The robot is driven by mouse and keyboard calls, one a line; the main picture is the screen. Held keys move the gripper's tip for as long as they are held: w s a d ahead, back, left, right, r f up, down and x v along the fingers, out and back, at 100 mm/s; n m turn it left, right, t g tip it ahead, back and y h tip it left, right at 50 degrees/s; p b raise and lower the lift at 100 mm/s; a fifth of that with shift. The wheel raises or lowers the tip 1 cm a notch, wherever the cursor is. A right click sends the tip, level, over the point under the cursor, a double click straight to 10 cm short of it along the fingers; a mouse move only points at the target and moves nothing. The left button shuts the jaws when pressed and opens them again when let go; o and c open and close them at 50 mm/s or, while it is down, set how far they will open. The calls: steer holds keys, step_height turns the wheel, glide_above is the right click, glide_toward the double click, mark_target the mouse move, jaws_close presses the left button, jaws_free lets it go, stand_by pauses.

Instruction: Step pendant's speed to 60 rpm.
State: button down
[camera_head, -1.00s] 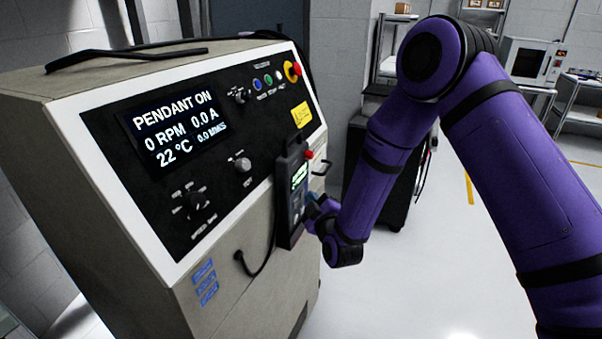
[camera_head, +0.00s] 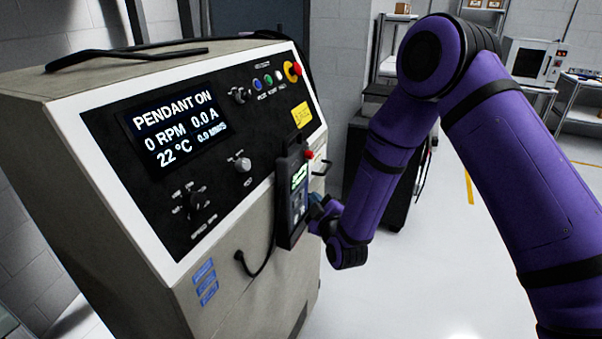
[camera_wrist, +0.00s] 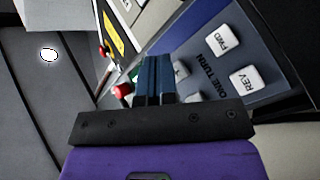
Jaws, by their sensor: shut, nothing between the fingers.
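The pendant (camera_head: 292,200) is a dark handheld box with a small lit green screen, hung upright on the right of the machine's front panel. In the wrist view, its keypad (camera_wrist: 215,75) shows white FWD and REV keys and the words ONE TURN. The panel display (camera_head: 172,127) reads PENDANT ON, 0 RPM, 0.0 A, 22 °C. My gripper (camera_head: 314,205) is at the pendant's lower right side. In the wrist view, my gripper (camera_wrist: 154,62) is shut and empty, its fingertips over the keypad, partly covering some keys. I cannot tell whether they touch.
The panel carries a SPEED knob (camera_head: 195,200), another knob (camera_head: 243,164), coloured buttons (camera_head: 268,80) and a red emergency stop (camera_head: 293,71). A red button (camera_head: 309,154) tops the pendant. A black cable (camera_head: 262,258) hangs below it. Floor to the right is open.

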steer(key=shift+d, duration=0.1)
steer(key=shift+s+d, duration=0.35)
steer(key=shift+d, duration=0.55)
steer(key=shift+s+d, duration=0.3)
steer(key=shift+d, duration=0.6)
steer(key=shift+s+d, duration=0.35)
steer(key=shift+d, duration=0.55)
steer(key=w+d+r+m+g+h, duration=0.25)
steer(key=d+r, duration=0.35)
steer(key=r, duration=0.6)
steer(key=s+d+r+m+g+h, duration=0.3)
steer(key=s+d+r+m, duration=0.1)
steer(key=s+d+r, duration=0.4)
steer(key=s+d+r+m+g, duration=0.2)
steer(key=s+d+r, duration=0.1)
steer(key=s, duration=0.6)
steer(key=s+d+r+m+g+h, duration=0.1)
steer(key=s+d+r+m+g, duration=0.1)
steer(key=s+d, duration=0.3)
steer(key=s+d+r+m+g+h, duration=0.1)
steer(key=s+d+r+m, duration=0.3)
steer(key=s, duration=0.9)
steer(key=shift+s+g, duration=0.35)
steer(key=shift+g, duration=0.4)
